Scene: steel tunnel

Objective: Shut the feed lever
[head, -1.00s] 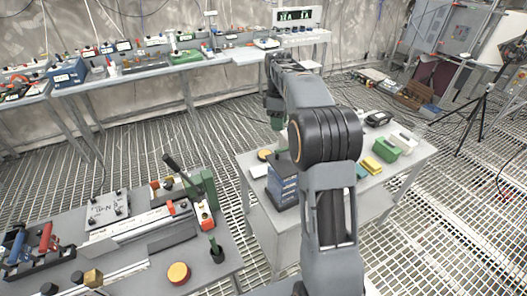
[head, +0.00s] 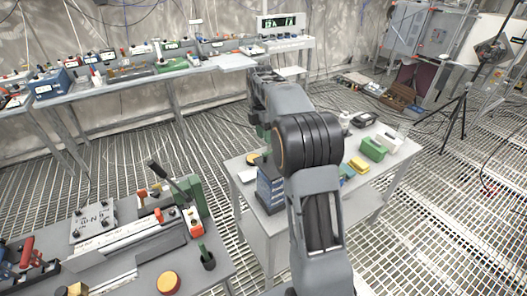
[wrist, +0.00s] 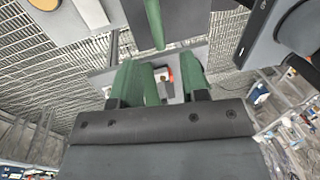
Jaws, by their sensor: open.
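A dark-handled lever (head: 171,178) slants up beside a green bracket (head: 190,194) on the grey machine at lower left in the head view. A short green lever (head: 202,243) stands in a black base at that machine's right end. I cannot tell for sure which one is the feed lever. My gripper (head: 262,131) is up ahead, partly hidden by my arm, apart from both levers and beyond them. In the wrist view its two green fingers (wrist: 167,85) are open with nothing held. A green rod (wrist: 153,24) shows beyond them; I cannot tell what it belongs to.
A grey side table (head: 245,196) with a blue box stack (head: 270,187), a green box (head: 374,148) and a yellow block (head: 358,164) stands to the right. A long bench (head: 130,80) runs along the back wall. A tripod (head: 462,100) stands at right. Grated floor lies between.

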